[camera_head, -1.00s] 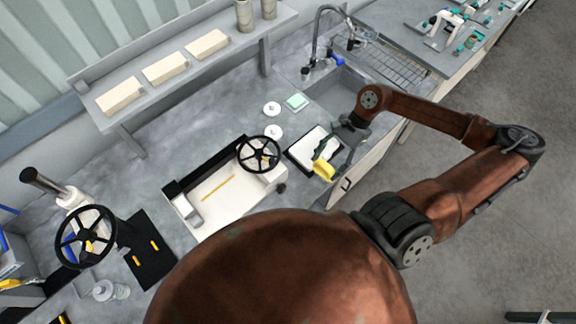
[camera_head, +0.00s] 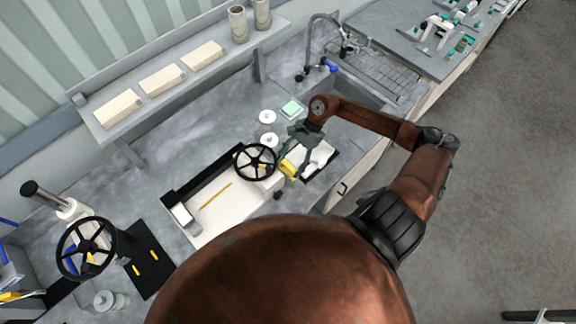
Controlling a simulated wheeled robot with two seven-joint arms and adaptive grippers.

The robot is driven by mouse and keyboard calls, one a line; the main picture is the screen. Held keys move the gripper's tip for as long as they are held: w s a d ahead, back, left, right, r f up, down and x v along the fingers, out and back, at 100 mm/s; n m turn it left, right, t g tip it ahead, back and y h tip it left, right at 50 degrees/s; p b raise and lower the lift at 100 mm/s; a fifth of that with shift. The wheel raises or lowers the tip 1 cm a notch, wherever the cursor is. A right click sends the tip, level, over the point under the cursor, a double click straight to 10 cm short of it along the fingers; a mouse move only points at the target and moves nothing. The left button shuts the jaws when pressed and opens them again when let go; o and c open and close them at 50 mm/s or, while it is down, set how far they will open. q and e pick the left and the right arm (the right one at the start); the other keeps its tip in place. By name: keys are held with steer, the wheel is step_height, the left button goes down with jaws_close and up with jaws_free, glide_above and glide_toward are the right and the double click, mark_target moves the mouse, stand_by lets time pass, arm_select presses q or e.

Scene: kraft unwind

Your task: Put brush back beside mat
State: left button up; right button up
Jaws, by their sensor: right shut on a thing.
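The brush, with a green handle and a yellow end (camera_head: 289,168), is in my right gripper (camera_head: 296,147). The gripper is shut on it and partly hides the handle. The brush is at the left edge of a black mat (camera_head: 331,165) that has a white sheet or pad (camera_head: 318,155) on it, next to the white machine's black handwheel. I cannot tell whether the brush touches the counter. My left gripper is not in view.
A white machine (camera_head: 225,208) with a black handwheel (camera_head: 255,162) stands just left of the brush. Two white discs (camera_head: 268,117) and a pale green pad (camera_head: 291,109) lie behind. The sink (camera_head: 352,95) is at the back right. Another black mat (camera_head: 150,278) lies at left.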

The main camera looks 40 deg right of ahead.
steer(key=shift+w+a+f, duration=0.15)
steer(key=shift+w+f, duration=0.25)
steer(key=shift+f, duration=0.05)
steer(key=f+p, duration=0.2)
steer(key=f, duration=0.1)
steer(key=shift+w, duration=0.2)
steer(key=shift+f, duration=0.2)
steer(key=shift+f, duration=0.1)
steer(key=shift+f, duration=0.15)
steer(key=o, duration=1.3)
steer(key=shift+r, duration=0.2)
